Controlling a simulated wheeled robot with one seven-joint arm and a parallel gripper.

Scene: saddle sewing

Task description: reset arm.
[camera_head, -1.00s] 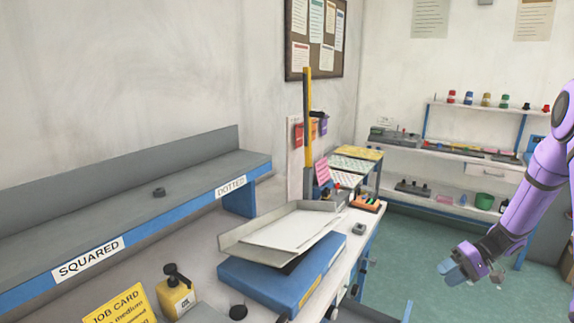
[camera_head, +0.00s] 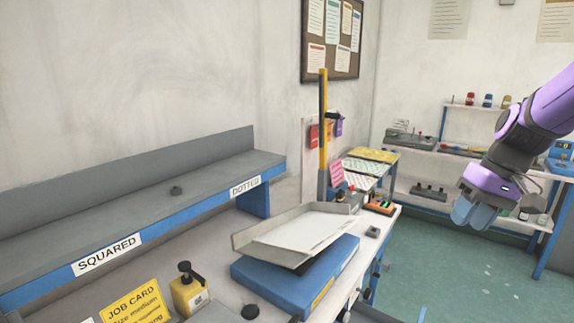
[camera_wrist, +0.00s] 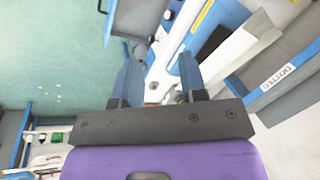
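My gripper (camera_head: 474,213) hangs in the air at the right of the head view, at the end of my purple arm, over the green floor and apart from the bench. In the wrist view my gripper (camera_wrist: 160,80) has its two blue-grey fingers apart, with nothing held between them. Past the fingers, the wrist view shows the bench edge and the shelf with the DOTTED label (camera_wrist: 279,78).
A bench carries a blue box (camera_head: 290,283) with a grey tray (camera_head: 262,246) on it, a yellow bottle (camera_head: 188,295) and a JOB CARD (camera_head: 137,305). A grey shelf (camera_head: 110,215) stands behind. A yellow post (camera_head: 323,125) rises at the bench's far end. Open floor (camera_head: 440,265) lies right.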

